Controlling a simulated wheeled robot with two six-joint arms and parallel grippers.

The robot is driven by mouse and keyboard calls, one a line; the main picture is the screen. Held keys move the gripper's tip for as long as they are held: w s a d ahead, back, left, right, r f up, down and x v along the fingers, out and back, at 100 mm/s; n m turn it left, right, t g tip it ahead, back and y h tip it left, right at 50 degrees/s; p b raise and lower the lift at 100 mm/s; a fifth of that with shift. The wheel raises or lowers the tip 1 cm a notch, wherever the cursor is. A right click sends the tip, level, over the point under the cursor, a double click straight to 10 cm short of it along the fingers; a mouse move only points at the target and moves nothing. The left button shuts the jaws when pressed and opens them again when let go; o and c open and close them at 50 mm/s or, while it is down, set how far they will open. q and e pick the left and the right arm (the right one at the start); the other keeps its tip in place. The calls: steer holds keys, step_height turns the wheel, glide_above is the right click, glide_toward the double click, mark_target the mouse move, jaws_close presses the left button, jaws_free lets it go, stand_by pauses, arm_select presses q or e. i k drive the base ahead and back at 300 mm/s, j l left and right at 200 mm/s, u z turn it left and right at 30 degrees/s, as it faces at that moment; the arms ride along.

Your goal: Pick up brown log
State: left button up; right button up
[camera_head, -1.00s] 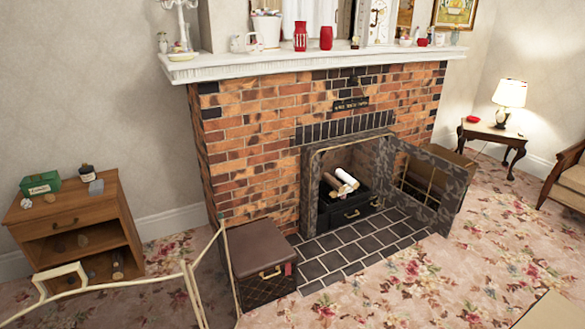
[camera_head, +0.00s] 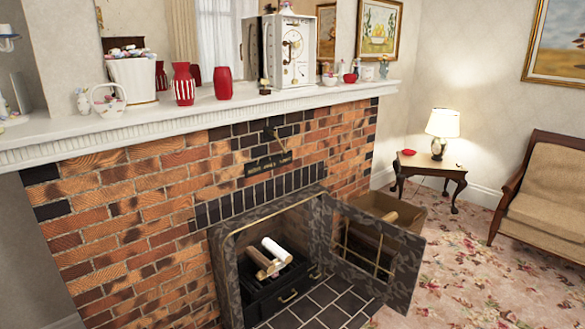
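Brown logs (camera_head: 258,262) lie inside the open fireplace, on a dark grate box with a drawer. A white log (camera_head: 277,249) rests beside them, at their upper right. The brown logs have pale cut ends facing me. Another brown log-like piece (camera_head: 390,217) shows in a brown box behind the open fireplace door. Neither of my grippers is in view.
The patterned fireplace door (camera_head: 403,275) stands open to the right. Dark hearth tiles (camera_head: 318,304) lie in front. A lamp table (camera_head: 430,166) and sofa (camera_head: 548,200) stand right; flowered carpet lies between.

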mark_target(251, 252)
steer(key=i+l+z, duration=0.1)
steer(key=i+z, duration=0.15)
steer(key=i, duration=0.45)
steer(key=i+z, duration=0.3)
steer(key=i, duration=0.45)
